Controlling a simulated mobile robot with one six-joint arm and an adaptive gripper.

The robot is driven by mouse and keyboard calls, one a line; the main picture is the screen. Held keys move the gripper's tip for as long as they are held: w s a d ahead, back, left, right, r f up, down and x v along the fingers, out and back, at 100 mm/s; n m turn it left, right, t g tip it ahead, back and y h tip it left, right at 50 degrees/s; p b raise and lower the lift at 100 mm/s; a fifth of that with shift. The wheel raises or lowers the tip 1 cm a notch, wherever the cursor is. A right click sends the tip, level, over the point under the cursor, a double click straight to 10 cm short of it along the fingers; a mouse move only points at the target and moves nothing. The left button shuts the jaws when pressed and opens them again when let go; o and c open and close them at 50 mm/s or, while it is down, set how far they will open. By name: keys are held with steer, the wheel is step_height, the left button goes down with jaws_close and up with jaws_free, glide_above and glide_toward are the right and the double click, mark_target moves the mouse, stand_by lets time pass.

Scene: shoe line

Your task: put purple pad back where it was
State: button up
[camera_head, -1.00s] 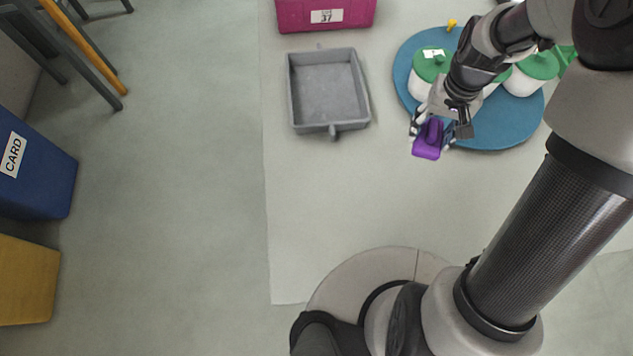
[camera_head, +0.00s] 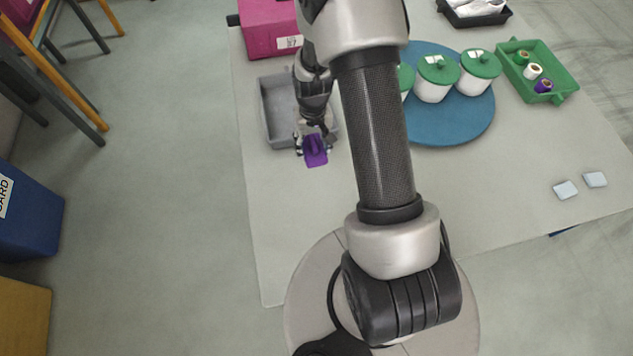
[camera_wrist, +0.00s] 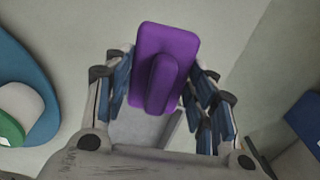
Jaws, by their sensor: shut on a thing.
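The purple pad (camera_head: 316,152) is a flat block with a raised grip along its top. My gripper (camera_head: 314,143) is shut on it and holds it near the front edge of the grey tray (camera_head: 270,117). In the wrist view the purple pad (camera_wrist: 180,50) sits between the two fingers of my gripper (camera_wrist: 162,92), which press on its grip sides. Part of the grey tray shows below the pad in the wrist view (camera_wrist: 145,127). My arm hides part of the tray in the head view. I cannot tell how high the pad is above the table.
A blue round mat (camera_head: 450,128) holds several white pots with green lids (camera_head: 437,80). A green tray (camera_head: 562,73) with spools stands right of it. A pink box (camera_head: 265,30) stands behind the grey tray. Two pale pads (camera_head: 565,189) lie at right. The front table area is clear.

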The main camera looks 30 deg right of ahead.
mark_target(322, 147)
steer(key=shift+m, duration=0.3)
steer(key=f, duration=0.1)
steer(key=d+f, duration=0.1)
steer(key=s+d+f, duration=0.1)
steer(key=shift+d+f, duration=0.1)
steer(key=shift+f, duration=0.25)
step_height(322, 147, down, 14)
steer(key=b, duration=0.4)
steer(key=shift+w+r, duration=0.15)
steer(key=shift+r, duration=0.1)
steer(key=shift+f+b, duration=0.8)
steer(key=shift+f, duration=1.55)
steer(key=shift+f, duration=0.2)
steer(key=o, duration=1)
steer(key=shift+r, duration=0.1)
